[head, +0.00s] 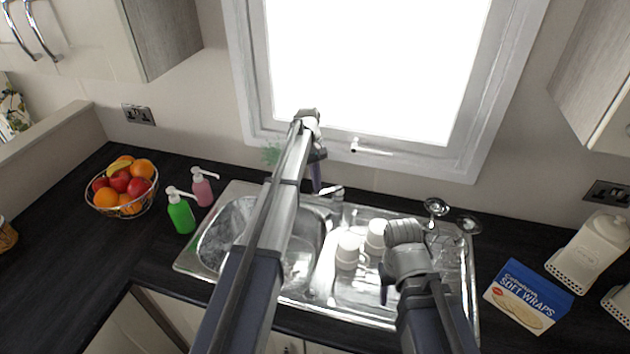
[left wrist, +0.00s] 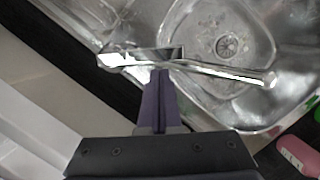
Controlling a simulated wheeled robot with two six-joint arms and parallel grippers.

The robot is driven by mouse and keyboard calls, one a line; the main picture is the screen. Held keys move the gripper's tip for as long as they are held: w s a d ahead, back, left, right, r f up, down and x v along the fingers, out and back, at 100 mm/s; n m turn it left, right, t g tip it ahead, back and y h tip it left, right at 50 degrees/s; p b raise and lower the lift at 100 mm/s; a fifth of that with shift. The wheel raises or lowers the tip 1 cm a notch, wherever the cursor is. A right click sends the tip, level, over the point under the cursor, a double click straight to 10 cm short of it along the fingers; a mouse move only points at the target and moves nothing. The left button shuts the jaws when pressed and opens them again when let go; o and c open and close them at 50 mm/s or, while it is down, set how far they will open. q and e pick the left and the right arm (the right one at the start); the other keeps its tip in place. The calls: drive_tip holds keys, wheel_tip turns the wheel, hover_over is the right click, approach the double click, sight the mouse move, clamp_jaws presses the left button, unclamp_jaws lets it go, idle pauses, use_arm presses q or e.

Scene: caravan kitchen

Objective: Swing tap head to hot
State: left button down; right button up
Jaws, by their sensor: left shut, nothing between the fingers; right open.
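The chrome tap (head: 337,194) stands at the back edge of the steel sink, below the window; my left arm hides part of it. In the left wrist view the tap (left wrist: 225,72) lies across the picture, with a long bar reaching right over the bowl and a short end to the left. My left gripper (head: 317,184) points down beside the tap, shut and empty. In the left wrist view its purple fingertips (left wrist: 157,78) are at the tap's middle; I cannot tell whether they touch. My right gripper (head: 385,290) is open over the drainer, its fingers mostly hidden.
The sink (head: 333,290) holds white cups (head: 347,250) on its drainer. Green (head: 181,214) and pink (head: 202,190) soap bottles and a fruit bowl (head: 126,190) stand left. Glasses (head: 434,210) and a blue wraps box (head: 527,296) are right. The window handle (head: 370,149) juts out behind.

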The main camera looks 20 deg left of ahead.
use_arm(q)
drive_tip(key=shift+s+d, duration=0.4)
drive_tip(key=shift+s, duration=0.25)
drive_tip(key=shift+w, duration=0.15)
drive_tip(key=w+a+r+p, duration=0.3)
drive_tip(key=a+r+p, duration=0.2)
drive_tip(key=r+p, duration=0.4)
drive_tip(key=shift+w+r+p, duration=0.3)
drive_tip(key=shift+r+p, duration=0.05)
drive_tip(key=shift+r, duration=0.05)
use_arm(e)
wheel_tip(320, 180, up, 10)
drive_tip(key=shift+a+f, duration=0.15)
drive_tip(key=shift+a, duration=0.3)
use_arm(q)
drive_tip(key=shift+a, duration=0.1)
use_arm(e)
drive_tip(key=shift+w, duration=0.1)
